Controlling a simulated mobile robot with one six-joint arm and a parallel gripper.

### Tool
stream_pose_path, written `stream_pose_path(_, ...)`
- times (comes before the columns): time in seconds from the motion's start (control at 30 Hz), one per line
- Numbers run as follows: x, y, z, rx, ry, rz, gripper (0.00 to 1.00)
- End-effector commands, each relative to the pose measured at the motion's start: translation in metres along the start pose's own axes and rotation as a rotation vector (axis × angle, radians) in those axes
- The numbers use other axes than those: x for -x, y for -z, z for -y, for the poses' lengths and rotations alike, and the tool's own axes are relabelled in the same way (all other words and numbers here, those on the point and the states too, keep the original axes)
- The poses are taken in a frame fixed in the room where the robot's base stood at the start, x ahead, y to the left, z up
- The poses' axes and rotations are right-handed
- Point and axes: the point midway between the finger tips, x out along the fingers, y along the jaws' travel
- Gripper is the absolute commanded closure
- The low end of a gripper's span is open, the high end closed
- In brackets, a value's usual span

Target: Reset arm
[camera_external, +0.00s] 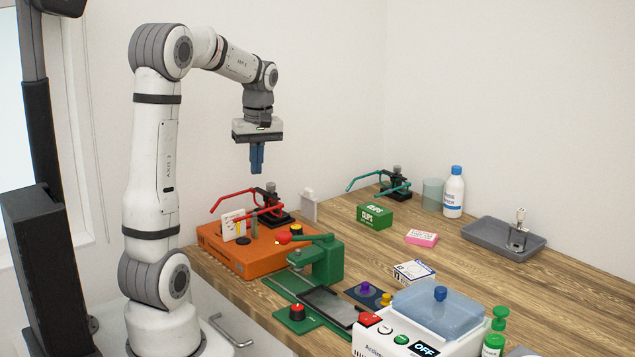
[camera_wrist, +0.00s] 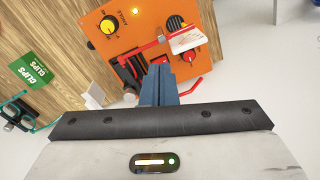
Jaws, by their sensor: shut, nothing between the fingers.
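My gripper (camera_external: 257,158) points down in the external view, with its blue fingers together and nothing between them. It hangs in the air above the back left of the wooden bench, over the area of the red-armed stand (camera_external: 270,203). My white arm is raised and bent at the elbow. In the wrist view my gripper's blue fingers (camera_wrist: 160,80) are closed in front of the orange box (camera_wrist: 120,18) and the red-armed stand. The fingers look clear of both.
The bench (camera_external: 560,305) holds an orange box (camera_external: 215,240), a green press (camera_external: 325,260), a green clips box (camera_external: 375,216), a pink box (camera_external: 421,238), a grey tray (camera_external: 480,232), a white bottle (camera_external: 454,190) and a white device with a clear lid (camera_external: 435,305). Bare wood lies right of centre.

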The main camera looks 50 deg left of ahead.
Motion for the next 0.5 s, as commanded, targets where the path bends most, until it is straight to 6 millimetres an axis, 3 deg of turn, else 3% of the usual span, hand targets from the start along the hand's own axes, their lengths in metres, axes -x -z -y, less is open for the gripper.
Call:
stream_pose_path(0.03, 0.008, -0.029, -0.002, -0.11, -0.025, -0.022, 1.0)
stream_pose_path(0.1, 0.013, -0.065, -0.001, -0.27, -0.057, -0.049, 1.0)
stream_pose_path(0.3, 0.013, -0.157, 0.018, -0.716, -0.142, -0.134, 1.0)
stream_pose_path(0.5, -0.001, -0.219, 0.046, -1.072, -0.206, -0.213, 1.0)
